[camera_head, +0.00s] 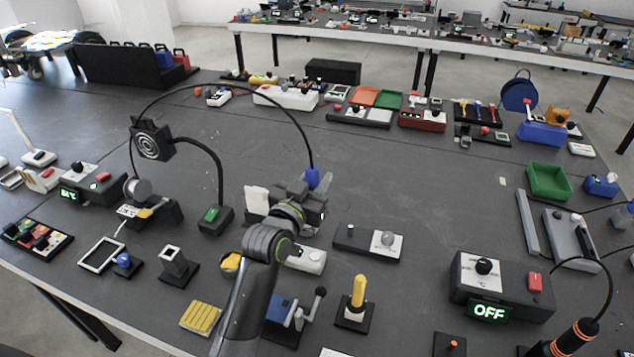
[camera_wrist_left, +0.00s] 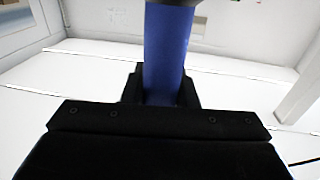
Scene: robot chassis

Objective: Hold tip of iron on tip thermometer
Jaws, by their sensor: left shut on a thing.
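My left gripper (camera_head: 312,200) is raised above the middle of the bench and shut on the blue handle of the iron (camera_head: 313,179). In the left wrist view the blue handle (camera_wrist_left: 167,55) stands between the dark jaws. A black cord arcs from the handle over to the left. The iron's tip is hidden in both views. A station with a green display (camera_head: 90,184) is at the left. I cannot tell for sure which device is the tip thermometer; a small white-topped device (camera_head: 307,259) lies just below my gripper, partly behind my arm. My right gripper is not in view.
A fan on a bent arm (camera_head: 153,140) stands left of my gripper. A flat device with a round knob (camera_head: 368,242) is at the right. A station reading OFF (camera_head: 500,285) sits front right. The bench behind my gripper is mostly clear.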

